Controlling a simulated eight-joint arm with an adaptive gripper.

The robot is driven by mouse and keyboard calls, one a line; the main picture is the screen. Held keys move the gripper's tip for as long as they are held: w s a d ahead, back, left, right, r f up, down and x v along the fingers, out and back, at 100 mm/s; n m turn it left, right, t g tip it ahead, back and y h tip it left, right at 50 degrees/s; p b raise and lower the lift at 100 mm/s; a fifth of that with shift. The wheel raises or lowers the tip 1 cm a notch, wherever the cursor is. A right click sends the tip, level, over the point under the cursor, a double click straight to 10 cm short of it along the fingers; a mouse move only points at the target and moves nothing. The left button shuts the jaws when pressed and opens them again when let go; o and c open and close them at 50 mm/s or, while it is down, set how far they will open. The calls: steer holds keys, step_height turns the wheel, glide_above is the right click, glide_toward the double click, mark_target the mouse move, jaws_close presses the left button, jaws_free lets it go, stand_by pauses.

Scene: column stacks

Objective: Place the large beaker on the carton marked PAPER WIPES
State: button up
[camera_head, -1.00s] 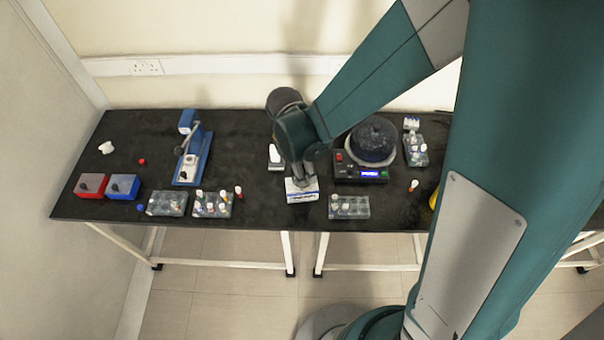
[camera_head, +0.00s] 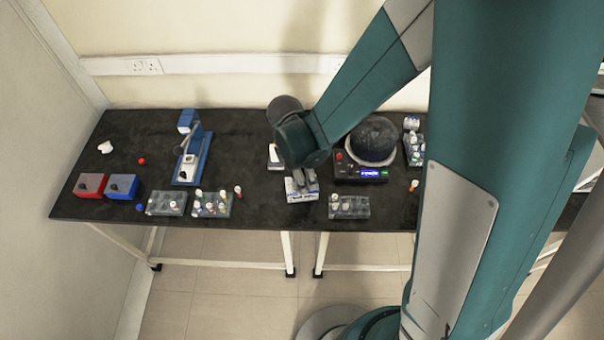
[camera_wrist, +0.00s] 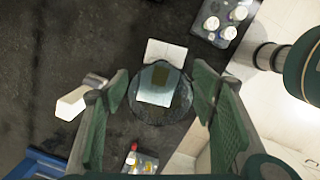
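The large beaker (camera_wrist: 143,112) is clear glass, seen from above in the wrist view between my two green fingers. A white and blue carton (camera_head: 301,196) lies under my gripper in the head view; its white top shows in the wrist view (camera_wrist: 165,50) beyond the beaker's rim and through the glass. The beaker appears to stand over the carton, but its base contact is hard to see. My gripper (camera_wrist: 161,72) has its fingers apart on both sides of the beaker, with narrow gaps to the glass. The carton's lettering is too small to read.
A hotplate device with a dark round vessel (camera_head: 374,138) stands right of the carton. A rack of vials (camera_head: 349,207) lies at front right, another rack (camera_head: 212,204) at left. A small white item (camera_head: 274,154) sits just behind. A blue stand (camera_head: 196,158) is further left.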

steer(key=shift+r, duration=0.1)
stand_by(0.3)
step_height(320, 180, up, 12)
steer(key=a+p, duration=0.1)
steer(key=shift+s+a, duration=0.3)
steer(key=shift+s, duration=0.05)
stand_by(0.5)
stand_by(0.8)
steer(key=s+d+r+m+t, duration=0.3)
steer(key=s+d+r+m, duration=0.2)
steer(key=d+r+m, duration=0.4)
steer(key=s+d+r+m+t+y, duration=0.1)
steer(key=s+d+r+m+t, duration=0.2)
steer(key=d+m, duration=1)
steer(key=shift+s+d+r+m+y, duration=0.3)
steer(key=shift+s+d+r, duration=1)
steer(key=shift+r, duration=1.55)
steer(key=shift+w+d+f, duration=0.15)
steer(key=shift+w+d, duration=0.1)
steer(key=shift+w, duration=0.05)
